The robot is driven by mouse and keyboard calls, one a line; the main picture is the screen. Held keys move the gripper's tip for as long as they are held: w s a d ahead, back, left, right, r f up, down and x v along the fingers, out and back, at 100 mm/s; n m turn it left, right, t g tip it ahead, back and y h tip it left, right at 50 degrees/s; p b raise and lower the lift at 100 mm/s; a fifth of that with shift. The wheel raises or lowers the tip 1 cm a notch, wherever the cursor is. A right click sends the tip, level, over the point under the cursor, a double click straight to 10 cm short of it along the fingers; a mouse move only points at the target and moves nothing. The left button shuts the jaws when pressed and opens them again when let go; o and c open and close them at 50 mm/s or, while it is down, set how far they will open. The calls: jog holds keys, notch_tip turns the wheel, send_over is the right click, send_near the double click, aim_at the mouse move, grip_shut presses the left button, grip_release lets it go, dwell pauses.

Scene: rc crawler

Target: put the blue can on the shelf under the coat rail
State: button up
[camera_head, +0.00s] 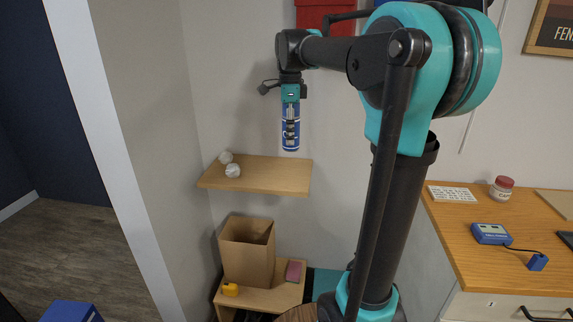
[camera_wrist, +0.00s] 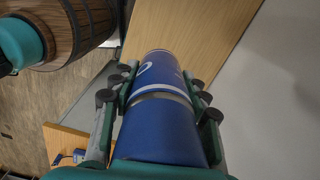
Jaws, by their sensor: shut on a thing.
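My gripper (camera_head: 290,128) hangs pointing down from the arm, shut on the blue can (camera_head: 290,142). The can is upright, blue with white bands, and its lower end shows below the fingers. In the wrist view, the gripper (camera_wrist: 160,88) has its fingers on both sides of the can (camera_wrist: 160,130). A light wooden wall shelf (camera_head: 268,178) is below the can in the head view, with a gap between them. The wooden surface (camera_wrist: 195,35) beyond the can's far end in the wrist view looks like this shelf. I cannot make out a coat rail clearly.
Two crumpled white balls (camera_head: 229,164) lie on the shelf's left part; its right part is clear. Below stands a low wooden unit (camera_head: 262,300) with an open cardboard box (camera_head: 246,252). A desk (camera_head: 500,240) is at right. A red box (camera_head: 322,14) is above, partly behind my arm.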

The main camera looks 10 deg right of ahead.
notch_tip(320, 180, down, 11)
dwell(0.5)
jog(key=o, duration=1.3)
jog(key=shift+f, duration=0.1)
notch_tip(320, 180, up, 12)
jog(key=shift+r, duration=0.15)
